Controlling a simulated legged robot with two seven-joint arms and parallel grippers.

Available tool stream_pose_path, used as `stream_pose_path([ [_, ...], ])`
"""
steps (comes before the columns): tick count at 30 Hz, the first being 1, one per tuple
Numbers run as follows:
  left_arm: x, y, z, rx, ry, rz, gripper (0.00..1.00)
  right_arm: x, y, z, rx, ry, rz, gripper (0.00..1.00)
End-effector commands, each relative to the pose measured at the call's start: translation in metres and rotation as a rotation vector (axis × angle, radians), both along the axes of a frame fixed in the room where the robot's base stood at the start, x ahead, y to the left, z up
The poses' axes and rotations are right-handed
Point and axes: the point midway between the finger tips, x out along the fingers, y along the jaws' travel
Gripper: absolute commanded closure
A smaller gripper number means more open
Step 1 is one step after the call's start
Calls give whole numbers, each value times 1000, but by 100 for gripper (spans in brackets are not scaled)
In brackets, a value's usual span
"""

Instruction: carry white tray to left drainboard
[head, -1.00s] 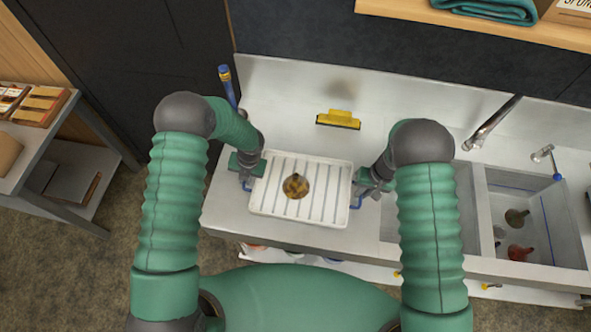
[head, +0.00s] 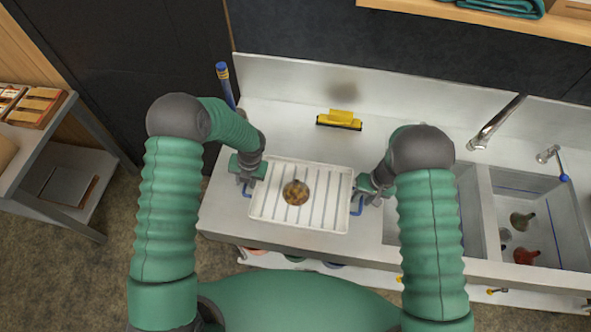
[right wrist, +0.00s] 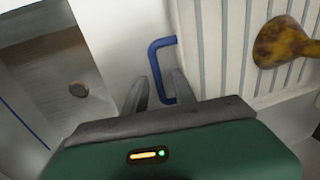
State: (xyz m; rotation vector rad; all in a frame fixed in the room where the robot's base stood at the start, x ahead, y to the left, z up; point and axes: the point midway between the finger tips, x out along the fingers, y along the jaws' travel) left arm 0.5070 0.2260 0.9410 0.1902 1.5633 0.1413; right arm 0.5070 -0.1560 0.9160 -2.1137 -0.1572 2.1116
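The white tray (head: 331,223) lies on the left drainboard (head: 222,212), left of the sink basins. It has a ribbed floor, a raised rim and a blue handle on each short side. A brownish-yellow round thing with a short neck (head: 296,193) lies in it; it also shows in the right wrist view (right wrist: 283,42). My left gripper (head: 246,183) is just above the left blue handle (head: 247,193), its fingers apart as far as I can see. My right gripper (right wrist: 160,84) is open at the right blue handle (right wrist: 154,62), with a clear gap between its fingers.
Sink basins (head: 540,215) with several vessels are to the right, with a faucet (head: 497,122) behind. A yellow-and-black squeegee (head: 340,119) is behind the tray. A blue-topped rod (head: 225,85) stands at the counter's left end. A grey shelf rack (head: 50,150) is at the far left.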

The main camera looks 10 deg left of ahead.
Motion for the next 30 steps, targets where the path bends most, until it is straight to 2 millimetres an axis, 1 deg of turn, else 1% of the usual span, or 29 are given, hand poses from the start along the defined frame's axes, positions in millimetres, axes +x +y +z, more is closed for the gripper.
stream_pose_path([
  [1, 2, -3, 14, -1, -6, 0, 68, 0, 0, 0, 0, 0, 0, 68],
  [6, 1, -12, 57, 0, -4, 0, 68, 0, 0, 0, 0, 0, 0, 68],
  [9, 1, -16, 76, 0, -2, 1, 68, 0, 0, 0, 0, 0, 0, 68],
  [12, 1, -19, 87, 1, 0, -1, 68, 0, 0, 0, 0, 0, 0, 68],
  [14, 1, -19, 90, 0, 1, -1, 68, 0, 0, 1, 0, 0, 0, 68],
  [17, 1, -19, 91, 0, 2, -1, 68, 1, -2, 12, 0, -2, 1, 68],
  [20, 1, -20, 91, 0, 2, -1, 68, 1, -6, 34, 0, -4, -1, 68],
  [24, 0, -20, 91, 0, 1, -1, 68, 1, -12, 71, 2, -5, -1, 68],
  [27, 0, -20, 91, 0, 1, -1, 68, 0, -17, 94, 1, -4, -2, 68],
  [30, 0, -19, 91, 0, 1, -1, 68, 0, -20, 109, 1, -2, 0, 68],
])
